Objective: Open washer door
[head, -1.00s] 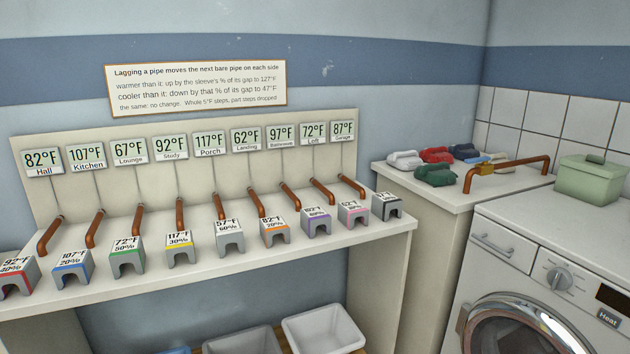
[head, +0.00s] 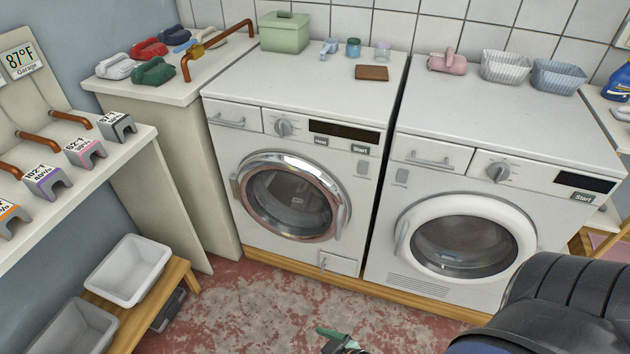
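Two front-loading machines stand side by side, and I cannot tell for certain which is the washer. The left machine (head: 225,160) has a chrome-ringed round door (head: 247,200) with a handle (head: 340,222) on its right side. The right machine (head: 382,245) has a white-ringed round door (head: 522,225) with a handle (head: 401,238) on its left side. Both doors look shut. My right arm shows dark at the lower right. A small green-tipped part (head: 338,337) at the bottom edge may be my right gripper; its opening is cut off. My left gripper is out of view.
A green box (head: 284,33), jars and a brown block (head: 371,73) stand on the left machine. A pink item (head: 447,61) and two baskets (head: 506,67) stand on the right one. Red floor lies open before the machines.

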